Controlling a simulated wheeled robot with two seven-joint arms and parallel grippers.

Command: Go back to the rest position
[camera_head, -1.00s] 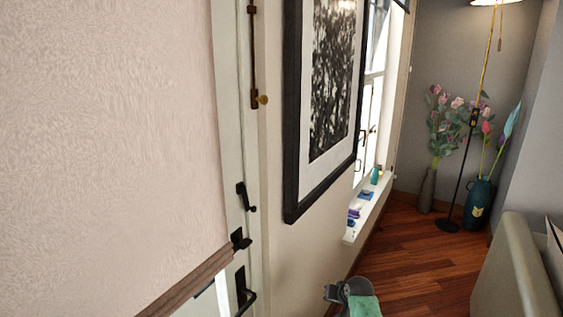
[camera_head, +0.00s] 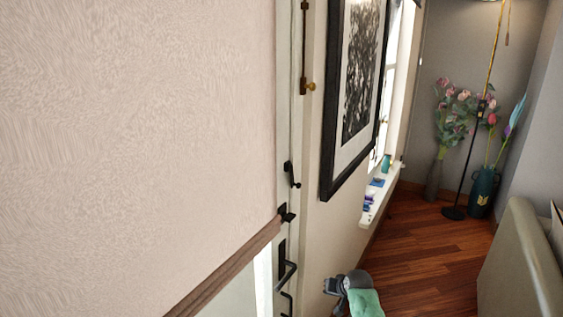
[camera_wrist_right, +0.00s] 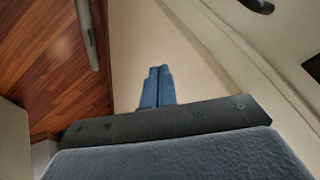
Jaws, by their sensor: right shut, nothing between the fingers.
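My right gripper (camera_wrist_right: 157,85) shows in the right wrist view as two blue fingers side by side, touching, with nothing between them. It is in front of a pale wall, with wood floor to the left. In the head view a grey and green part of my own arm shows at the bottom, right of the middle; no gripper fingers can be made out there. My left gripper is in neither view.
A pale blind (camera_head: 140,120) and a door handle (camera_head: 287,275) are close on the left. A framed picture (camera_head: 330,150) hangs beside a window ledge (camera_head: 377,205). A sofa (camera_head: 515,265) stands right. Wood floor (camera_head: 425,250) is clear between them, with vases and a lamp behind.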

